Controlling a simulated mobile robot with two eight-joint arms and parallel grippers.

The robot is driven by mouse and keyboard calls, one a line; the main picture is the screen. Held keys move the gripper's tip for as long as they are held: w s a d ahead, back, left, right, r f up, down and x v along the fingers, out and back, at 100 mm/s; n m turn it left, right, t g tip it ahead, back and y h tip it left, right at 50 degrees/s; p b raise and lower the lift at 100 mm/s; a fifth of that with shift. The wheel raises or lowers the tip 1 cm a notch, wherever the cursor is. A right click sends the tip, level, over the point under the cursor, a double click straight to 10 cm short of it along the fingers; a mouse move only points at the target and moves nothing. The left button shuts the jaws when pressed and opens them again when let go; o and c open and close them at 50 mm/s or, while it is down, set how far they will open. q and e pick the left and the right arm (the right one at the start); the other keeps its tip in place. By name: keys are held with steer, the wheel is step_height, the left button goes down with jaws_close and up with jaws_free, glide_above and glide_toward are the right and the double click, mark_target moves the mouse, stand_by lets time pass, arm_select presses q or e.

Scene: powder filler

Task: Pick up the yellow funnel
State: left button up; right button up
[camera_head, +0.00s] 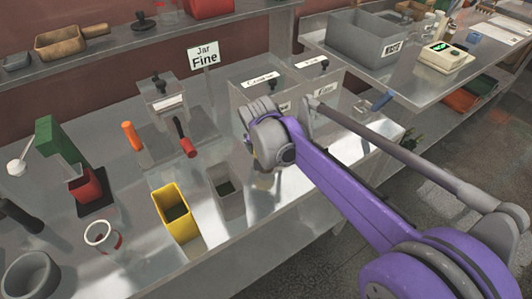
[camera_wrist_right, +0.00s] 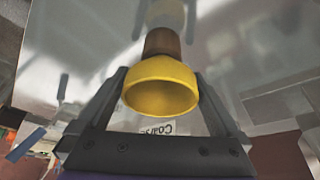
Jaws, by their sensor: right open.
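The yellow funnel (camera_wrist_right: 162,88) shows in the right wrist view, with its wide round rim toward the camera and a brown part beyond it. My right gripper (camera_wrist_right: 160,74) is open, with one dark finger on each side of the funnel. I cannot tell whether the fingers touch it. In the head view my purple right arm reaches in from the lower right, and its wrist hides the fingertips and most or all of the funnel. My left gripper is not in view.
A yellow square container (camera_head: 166,205) and a grey one (camera_head: 226,180) stand left of my wrist. Labelled metal bins (camera_head: 240,85) stand close behind it. A red-and-white cup (camera_head: 102,236) and a grey bowl (camera_head: 30,275) are at the left. A "Jar Fine" sign (camera_head: 204,55) stands at the back.

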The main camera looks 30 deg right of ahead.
steer(key=shift+w+d+f, duration=0.1)
steer(key=shift+w+f, duration=0.05)
steer(key=shift+f, duration=0.25)
steer(key=shift+c, duration=0.3)
